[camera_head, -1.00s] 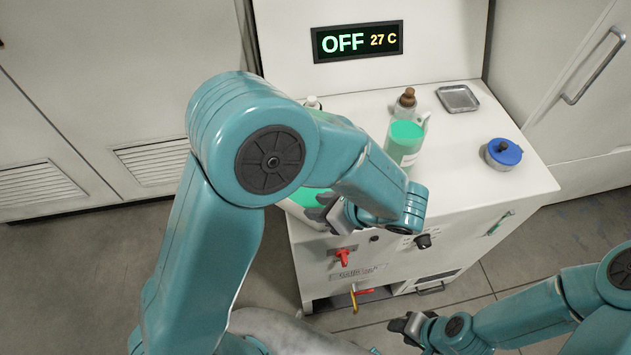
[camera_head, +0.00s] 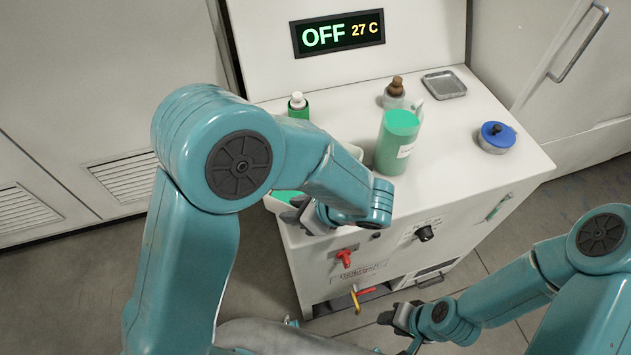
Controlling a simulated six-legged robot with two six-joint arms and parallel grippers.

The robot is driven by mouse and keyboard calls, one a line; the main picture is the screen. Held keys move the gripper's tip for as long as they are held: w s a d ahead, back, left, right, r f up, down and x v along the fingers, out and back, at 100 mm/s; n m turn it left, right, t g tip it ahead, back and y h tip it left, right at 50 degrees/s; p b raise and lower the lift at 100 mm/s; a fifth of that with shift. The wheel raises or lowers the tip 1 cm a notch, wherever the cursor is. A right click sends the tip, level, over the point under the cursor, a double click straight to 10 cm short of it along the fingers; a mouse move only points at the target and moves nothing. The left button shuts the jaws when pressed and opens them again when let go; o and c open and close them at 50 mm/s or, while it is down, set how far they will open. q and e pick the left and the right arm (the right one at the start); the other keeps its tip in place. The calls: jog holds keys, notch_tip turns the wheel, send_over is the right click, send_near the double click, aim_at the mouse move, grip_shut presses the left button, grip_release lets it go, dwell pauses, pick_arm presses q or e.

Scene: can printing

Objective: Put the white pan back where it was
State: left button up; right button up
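The white pan (camera_head: 273,205) holds green liquid and is at the front left corner of the machine top. My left arm covers most of it, and I cannot tell whether it rests on the top. My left gripper (camera_head: 303,213) is at the pan's front edge, with its dark fingers partly hidden by its own wrist. I cannot tell whether they grip the pan. My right gripper (camera_head: 392,317) is low in front of the machine, away from the pan, and its fingers are too small to read.
On the machine top (camera_head: 455,150) stand a green jug (camera_head: 393,148), a brown-capped bottle (camera_head: 394,97), a white-capped green bottle (camera_head: 298,107), a metal tray (camera_head: 444,85) and a blue-lidded pot (camera_head: 496,137). A red valve (camera_head: 344,257) and black knob (camera_head: 425,233) are on the front. The display (camera_head: 338,34) reads OFF.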

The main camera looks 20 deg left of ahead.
pick_arm(q)
grip_shut()
jog(key=shift+w+a+f, duration=0.1)
jog(key=shift+a+f, duration=0.1)
jog(key=shift+a, duration=0.25)
jog(key=shift+d, duration=0.3)
jog(key=shift+a, duration=0.1)
dwell(0.4)
